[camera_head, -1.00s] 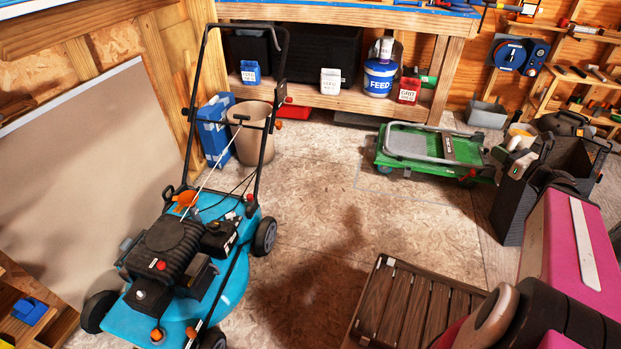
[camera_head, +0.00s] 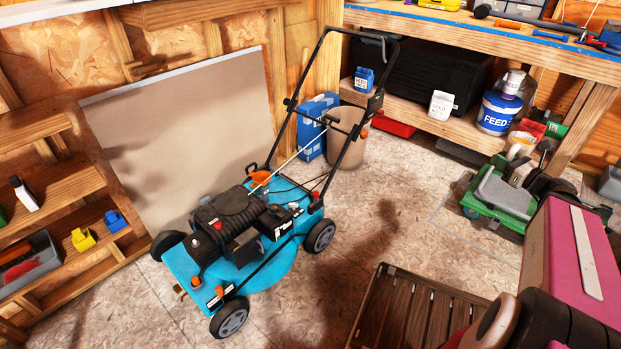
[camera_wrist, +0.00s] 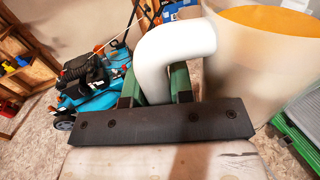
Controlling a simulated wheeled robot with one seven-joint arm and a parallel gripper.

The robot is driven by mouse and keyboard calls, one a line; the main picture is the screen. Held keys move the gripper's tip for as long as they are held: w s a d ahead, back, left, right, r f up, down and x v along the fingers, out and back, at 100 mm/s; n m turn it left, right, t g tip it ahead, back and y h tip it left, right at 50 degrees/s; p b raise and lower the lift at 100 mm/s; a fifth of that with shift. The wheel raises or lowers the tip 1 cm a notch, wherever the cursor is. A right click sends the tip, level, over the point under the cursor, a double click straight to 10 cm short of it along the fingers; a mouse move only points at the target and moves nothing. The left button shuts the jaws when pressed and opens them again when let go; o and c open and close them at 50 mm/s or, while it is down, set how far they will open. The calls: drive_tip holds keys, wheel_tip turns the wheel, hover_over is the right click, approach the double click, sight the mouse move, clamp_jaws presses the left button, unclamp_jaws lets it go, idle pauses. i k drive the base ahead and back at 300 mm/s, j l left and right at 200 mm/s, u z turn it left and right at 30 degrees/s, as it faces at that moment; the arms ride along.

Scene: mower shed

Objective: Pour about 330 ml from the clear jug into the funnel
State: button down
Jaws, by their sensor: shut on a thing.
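The jug (camera_wrist: 235,75) is large and pale in the wrist view, with orange-yellow liquid (camera_wrist: 268,20) showing at its top. My gripper (camera_wrist: 157,88) is shut on its thick white handle (camera_wrist: 172,50). In the head view the jug (camera_head: 524,139) is small and partly hidden at the right, held well away from the mower. It looks about upright. An orange funnel (camera_head: 260,177) sits on the turquoise mower (camera_head: 250,245), near the base of its handle. The jug's spout and level marks cannot be made out.
A slatted wooden crate or bench (camera_head: 415,315) stands in front. The mower's tall black handle (camera_head: 345,130) rises behind the funnel. Shelves (camera_head: 60,190) line the left wall. Floor between mower and cart is clear.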

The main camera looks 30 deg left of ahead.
sight(260, 177)
drive_tip(key=i+u, duration=0.1)
drive_tip(key=u, duration=0.35)
drive_tip(key=i+j+u, duration=0.1)
drive_tip(key=u, duration=0.35)
drive_tip(key=i+u, duration=0.15)
drive_tip(key=u, duration=0.3)
drive_tip(key=i+l+u, duration=0.1)
drive_tip(key=u, duration=0.3)
drive_tip(key=i+u, duration=0.2)
drive_tip(key=u, duration=0.15)
drive_tip(key=i+u, duration=0.35)
drive_tip(key=k, duration=0.1)
